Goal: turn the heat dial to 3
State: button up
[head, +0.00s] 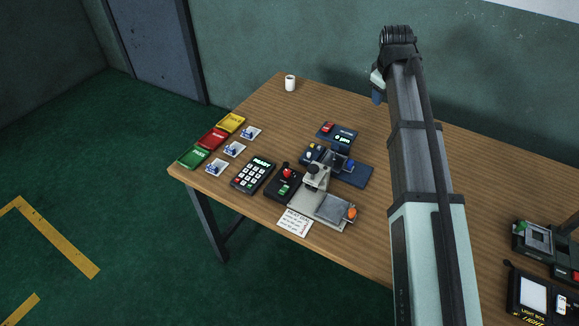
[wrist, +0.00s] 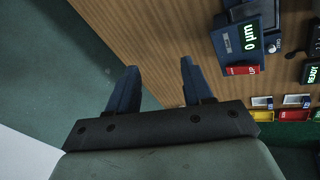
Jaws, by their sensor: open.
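I cannot pick out the heat dial for sure. A small dark box (head: 284,188) with a red knob and a green label stands near the table's front edge. To its right is a grey press-like device (head: 306,205) with a flat plate and an orange knob (head: 351,213). Any numbers are too small to read. My gripper (head: 377,90) is at the top of the raised arm, above the far part of the table, well away from these devices. In the wrist view my gripper (wrist: 158,82) is open and empty, its two dark blue fingers apart.
A blue device with a "0 µm" display (wrist: 250,38) also shows in the head view (head: 343,138). A "READY" keypad (head: 253,175), yellow, red and green trays (head: 212,138), a white cup (head: 290,83) and a paper note (head: 295,222) lie around.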

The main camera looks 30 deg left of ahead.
jog(key=s+a+f+n+g, duration=0.2)
jog(key=s+a+f, duration=0.1)
jog(key=s+a, duration=0.75)
jog(key=n+g, duration=0.1)
jog(key=g, duration=0.2)
send_over(288, 171)
notch_tip(288, 171, down, 4)
jog(key=shift+h, duration=0.3)
notch_tip(288, 171, down, 13)
jog(key=shift+c, duration=0.3)
grip_shut()
